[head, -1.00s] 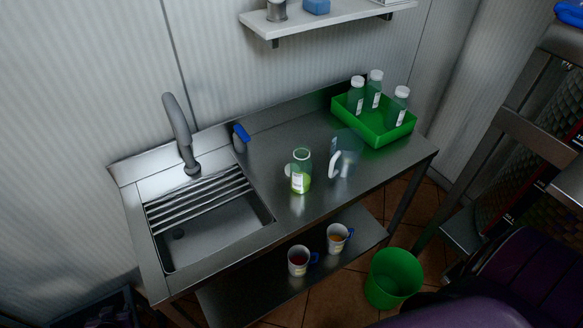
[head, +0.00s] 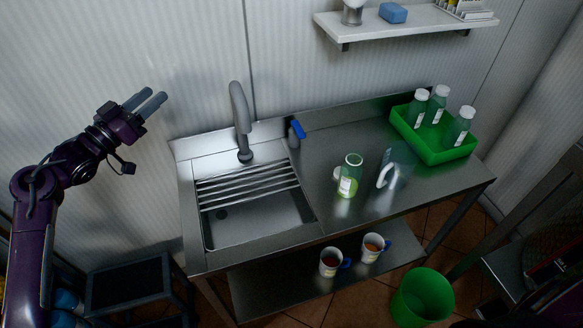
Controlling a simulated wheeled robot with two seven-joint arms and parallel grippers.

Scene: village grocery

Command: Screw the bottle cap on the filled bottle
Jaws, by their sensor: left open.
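The filled bottle (head: 349,176) stands upright and uncapped on the steel counter, right of the sink, with green liquid low in it and a white label. A small pale round thing (head: 337,173) shows at its left side, partly hidden by the bottle; it looks like the cap, but I cannot tell for sure. My left gripper (head: 149,98) is raised in front of the wall at the upper left, far from the bottle, open and empty. My right gripper is out of view.
A clear jug (head: 397,172) with a white handle stands right of the bottle. A green crate (head: 445,154) holds three capped bottles. The sink (head: 253,217) with its tap (head: 241,120) lies to the left. Two mugs (head: 331,262) stand on the lower shelf. A green bin (head: 422,299) is on the floor.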

